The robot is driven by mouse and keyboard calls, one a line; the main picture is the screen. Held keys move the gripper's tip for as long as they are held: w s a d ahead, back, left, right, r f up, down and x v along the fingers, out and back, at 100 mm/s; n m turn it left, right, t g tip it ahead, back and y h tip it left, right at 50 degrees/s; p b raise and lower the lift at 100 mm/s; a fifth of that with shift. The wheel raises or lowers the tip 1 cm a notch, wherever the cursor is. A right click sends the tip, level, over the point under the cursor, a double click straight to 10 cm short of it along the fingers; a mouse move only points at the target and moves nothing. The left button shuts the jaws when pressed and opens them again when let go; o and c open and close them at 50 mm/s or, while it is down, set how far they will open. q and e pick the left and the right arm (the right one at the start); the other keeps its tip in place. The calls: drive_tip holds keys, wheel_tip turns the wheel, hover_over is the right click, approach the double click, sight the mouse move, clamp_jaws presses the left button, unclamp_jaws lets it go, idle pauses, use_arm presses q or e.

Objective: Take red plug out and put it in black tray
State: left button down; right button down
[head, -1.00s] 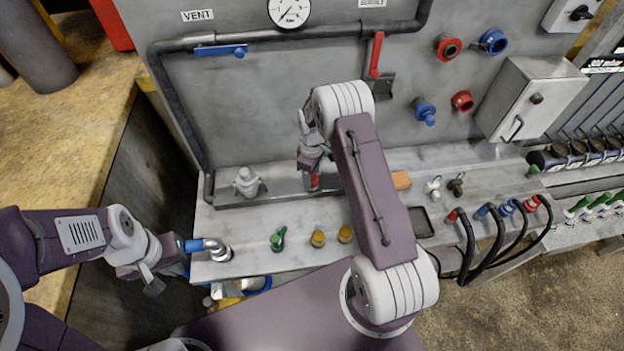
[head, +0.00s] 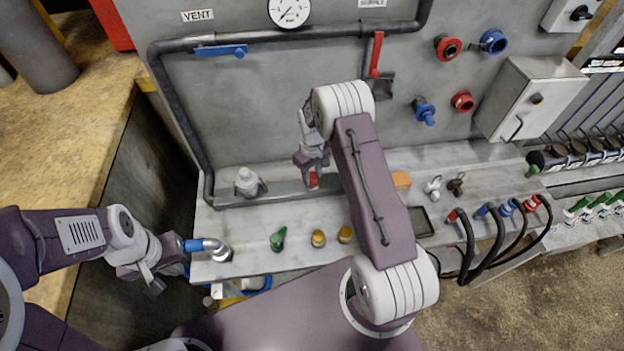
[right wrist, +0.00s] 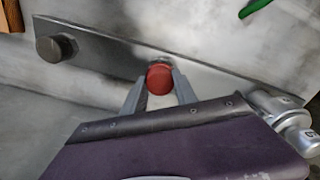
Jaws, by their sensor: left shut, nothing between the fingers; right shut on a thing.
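The red plug (head: 314,180) is at the grey ledge along the foot of the wall panel. My right gripper (head: 313,173) points down at it and is shut on it. In the right wrist view the red plug (right wrist: 160,78) shows as a round red end between the fingertips (right wrist: 160,90), in front of a grey metal strip. I cannot tell whether it is still seated. The black tray (head: 424,222) lies on the bench to the right of my right arm, flat and empty where visible. My left gripper (head: 180,256) is shut and empty, beside the blue-handled tap at the bench's left end.
A metal tap with a blue handle (head: 213,247) stands at the bench's left end. A green valve (head: 278,239) and yellow knobs (head: 318,238) stand along the front. Black hoses (head: 467,245) lie right.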

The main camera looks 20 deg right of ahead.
drive_tip(key=n, duration=0.5)
drive_tip(key=n, duration=0.5)
drive_tip(key=shift+n, duration=0.4)
drive_tip(key=n, duration=0.4)
drive_tip(key=shift+n, duration=0.4)
